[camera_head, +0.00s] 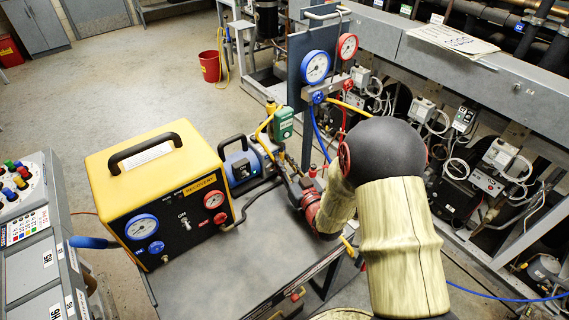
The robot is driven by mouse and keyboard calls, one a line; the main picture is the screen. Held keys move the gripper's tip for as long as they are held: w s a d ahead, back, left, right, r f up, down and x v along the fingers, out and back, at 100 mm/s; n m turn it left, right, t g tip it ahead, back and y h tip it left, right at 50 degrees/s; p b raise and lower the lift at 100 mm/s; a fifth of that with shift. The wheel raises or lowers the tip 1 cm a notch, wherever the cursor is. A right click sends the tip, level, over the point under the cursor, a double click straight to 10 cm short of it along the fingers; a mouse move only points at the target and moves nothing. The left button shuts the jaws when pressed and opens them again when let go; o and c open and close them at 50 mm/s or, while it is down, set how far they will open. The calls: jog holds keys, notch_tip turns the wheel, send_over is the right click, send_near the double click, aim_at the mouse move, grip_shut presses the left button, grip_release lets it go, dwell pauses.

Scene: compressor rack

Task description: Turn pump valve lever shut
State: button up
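The blue and grey vacuum pump (245,166) stands on the dark cart top, right of the yellow case. A green digital gauge (283,122) and a yellow hose sit at its fittings. I cannot single out the pump valve lever; the small fittings right of the pump are crowded and partly behind my arm. My arm, in a pale yellow sleeve with a black elbow, comes up from the lower right and bends down to a red and black wrist part beside these fittings.
The yellow and black recovery unit (160,190) stands on the cart top (225,275). A gauge manifold (316,68) on a dark upright panel rises behind the pump. The compressor rack (480,62) fills the right. A red bucket (210,66) stands on the open floor behind.

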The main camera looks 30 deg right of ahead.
jog(key=shift+c, duration=0.4)
jog(key=c, duration=0.4)
grip_shut()
